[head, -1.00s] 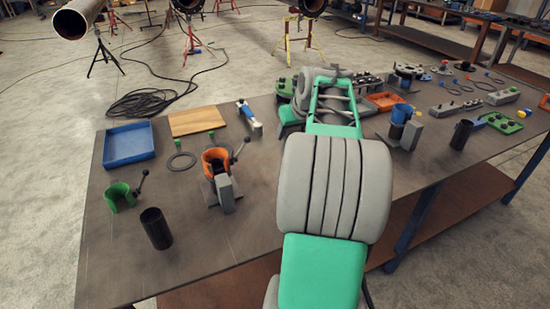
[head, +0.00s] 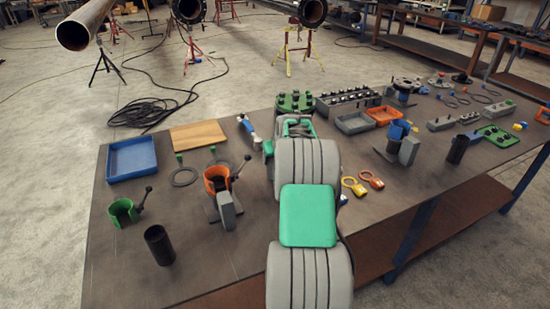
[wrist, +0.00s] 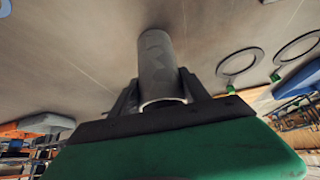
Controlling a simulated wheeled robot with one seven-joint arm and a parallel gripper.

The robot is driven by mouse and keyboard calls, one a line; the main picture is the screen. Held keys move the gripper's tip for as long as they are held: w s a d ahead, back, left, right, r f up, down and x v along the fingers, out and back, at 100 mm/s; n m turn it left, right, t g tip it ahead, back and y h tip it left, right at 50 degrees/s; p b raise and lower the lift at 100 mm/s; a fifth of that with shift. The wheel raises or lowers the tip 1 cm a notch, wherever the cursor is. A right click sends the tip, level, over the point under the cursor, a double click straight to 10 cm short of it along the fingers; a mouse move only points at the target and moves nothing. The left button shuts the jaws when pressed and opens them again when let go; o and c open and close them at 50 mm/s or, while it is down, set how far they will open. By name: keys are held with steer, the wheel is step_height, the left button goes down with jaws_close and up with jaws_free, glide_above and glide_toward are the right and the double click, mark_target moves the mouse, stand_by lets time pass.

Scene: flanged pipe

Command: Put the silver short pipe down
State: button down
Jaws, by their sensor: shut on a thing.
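The silver short pipe (wrist: 159,62) shows in the wrist view as a grey tube with its open near end facing the camera. My gripper (wrist: 158,90) is shut on it, with one dark finger on each side. The grey-brown tabletop (wrist: 70,50) lies beyond the pipe; I cannot tell whether the far end touches it. In the head view my own arm hides the gripper and the pipe, over the middle of the table (head: 270,225).
Left of my arm stand an orange clamp holder (head: 217,180), a green clamp (head: 122,212), a dark pipe (head: 159,245), a blue tray (head: 131,159) and a wooden board (head: 198,136). To the right are yellow and orange tags (head: 356,187) and a blue clamp holder (head: 397,134).

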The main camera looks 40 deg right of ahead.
steer(key=c, duration=0.5)
jaws_free()
steer(key=shift+f, duration=0.1)
steer(key=shift+s+r, duration=0.1)
steer(key=shift+r, duration=0.25)
steer(key=b+v, duration=0.1)
steer(key=v, duration=1)
steer(key=shift+s+a+r+b, duration=0.15)
steer(key=shift+r+b, duration=0.1)
steer(key=shift+b, duration=0.15)
